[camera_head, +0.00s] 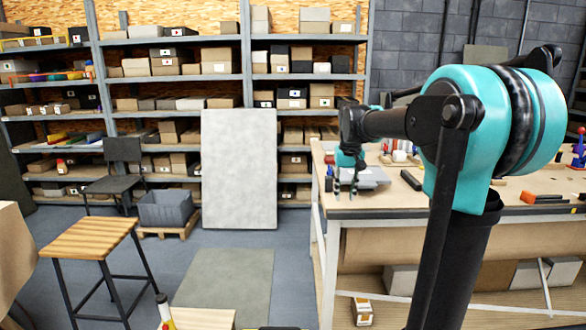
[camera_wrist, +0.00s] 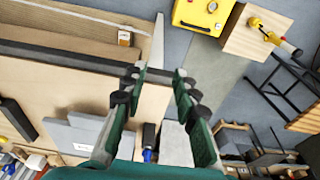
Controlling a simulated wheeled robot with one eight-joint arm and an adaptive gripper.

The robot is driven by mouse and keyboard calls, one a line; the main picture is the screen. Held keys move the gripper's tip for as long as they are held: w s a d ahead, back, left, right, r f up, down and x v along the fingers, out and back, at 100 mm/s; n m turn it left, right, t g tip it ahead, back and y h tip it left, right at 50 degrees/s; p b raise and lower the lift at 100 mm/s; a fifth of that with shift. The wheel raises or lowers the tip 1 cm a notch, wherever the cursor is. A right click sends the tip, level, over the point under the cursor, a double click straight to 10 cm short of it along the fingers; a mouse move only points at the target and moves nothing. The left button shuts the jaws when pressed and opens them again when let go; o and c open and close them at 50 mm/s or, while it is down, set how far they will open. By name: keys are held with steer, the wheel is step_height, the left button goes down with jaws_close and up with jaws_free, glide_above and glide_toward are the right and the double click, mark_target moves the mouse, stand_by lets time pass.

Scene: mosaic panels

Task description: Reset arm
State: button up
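My arm reaches out over the left end of the workbench, with its teal joint large at the right of the head view. My gripper (camera_head: 346,190) hangs at its far end, fingers pointing down. In the wrist view, my gripper (camera_wrist: 159,76) has its two dark green fingers spread apart with nothing between them. A grey flat object (camera_head: 368,178) lies on the workbench (camera_head: 440,200) just right of the gripper in the head view. The bench top and its edge show below the fingers in the wrist view; the exact height cannot be told.
A slatted wooden stool (camera_head: 92,240) stands at the left. A grey crate (camera_head: 166,209) and a leaning pale panel (camera_head: 239,170) stand before shelves of boxes. A yellow case (camera_wrist: 203,12) shows in the wrist view. Floor between stool and bench holds a flat grey mat (camera_head: 228,280).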

steer(key=s+d+f+t, duration=0.2)
steer(key=s+f, duration=2.1)
steer(key=s, duration=0.3)
steer(key=shift+d+t, duration=0.25)
steer(key=shift+t, duration=0.05)
steer(key=shift+w, duration=0.1)
